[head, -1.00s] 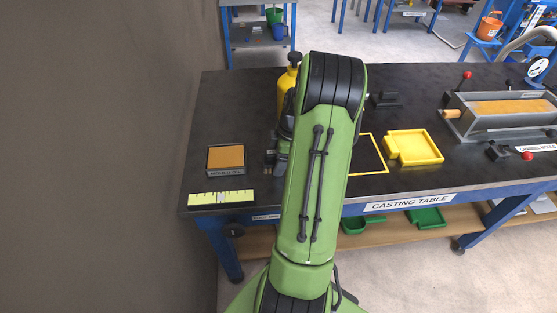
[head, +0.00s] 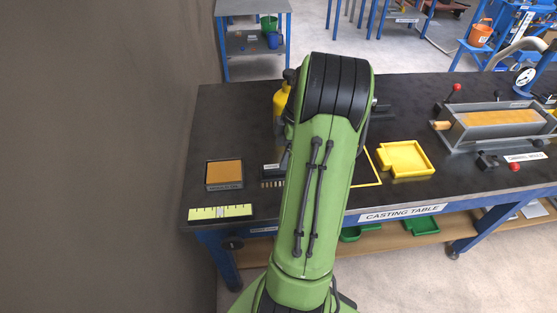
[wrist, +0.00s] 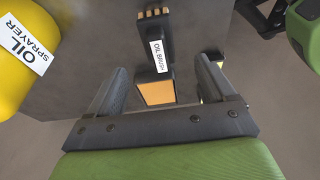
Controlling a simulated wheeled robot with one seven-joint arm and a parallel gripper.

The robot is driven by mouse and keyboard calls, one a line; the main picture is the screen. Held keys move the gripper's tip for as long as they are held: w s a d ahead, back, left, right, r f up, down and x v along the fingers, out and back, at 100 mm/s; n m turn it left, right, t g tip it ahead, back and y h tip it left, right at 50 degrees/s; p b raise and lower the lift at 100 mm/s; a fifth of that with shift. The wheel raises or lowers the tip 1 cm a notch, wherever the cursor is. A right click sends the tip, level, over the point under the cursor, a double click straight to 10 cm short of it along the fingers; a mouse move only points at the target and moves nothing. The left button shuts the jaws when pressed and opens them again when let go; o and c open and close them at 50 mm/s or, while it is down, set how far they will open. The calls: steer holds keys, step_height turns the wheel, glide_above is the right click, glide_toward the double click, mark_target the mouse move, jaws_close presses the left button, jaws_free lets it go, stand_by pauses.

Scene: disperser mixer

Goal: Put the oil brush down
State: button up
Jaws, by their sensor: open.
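The oil brush (wrist: 152,32) shows in the wrist view as a dark body with pale bristle tufts at the top and a white OIL BRUSH label. A tan piece lies just below the label; I cannot tell if it is part of the brush. In the head view the brush's bristle end (head: 273,184) shows on the dark tabletop, left of my arm, and the rest is partly hidden. My gripper (wrist: 162,72) is open, with its fingers apart on both sides of the label and tan piece. My arm hides the gripper in the head view.
The yellow oil sprayer (head: 281,105) stands behind the brush and is close at left in the wrist view (wrist: 22,65). A tan block in a dark tray (head: 224,173), a yellow scale strip (head: 220,212), a yellow tray (head: 406,160) and a grey mold (head: 500,120) are on the casting table.

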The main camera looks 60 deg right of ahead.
steer(key=shift+v, duration=0.9)
steer(key=shift+w+a+r, duration=0.2)
steer(key=shift+a, duration=0.05)
steer(key=w+a+r+m+h, duration=0.15)
steer(key=a+r, duration=0.35)
steer(key=a, duration=0.5)
steer(key=w+a+r+m+h, duration=0.15)
steer(key=a+r, duration=0.35)
steer(key=a, duration=0.5)
steer(key=s+a+r+m+t+y, duration=0.1)
steer(key=s+a+m+t, duration=0.2)
steer(key=s+a, duration=0.7)
steer(key=shift+a+m, duration=1.1)
steer(key=shift+r, duration=0.1)
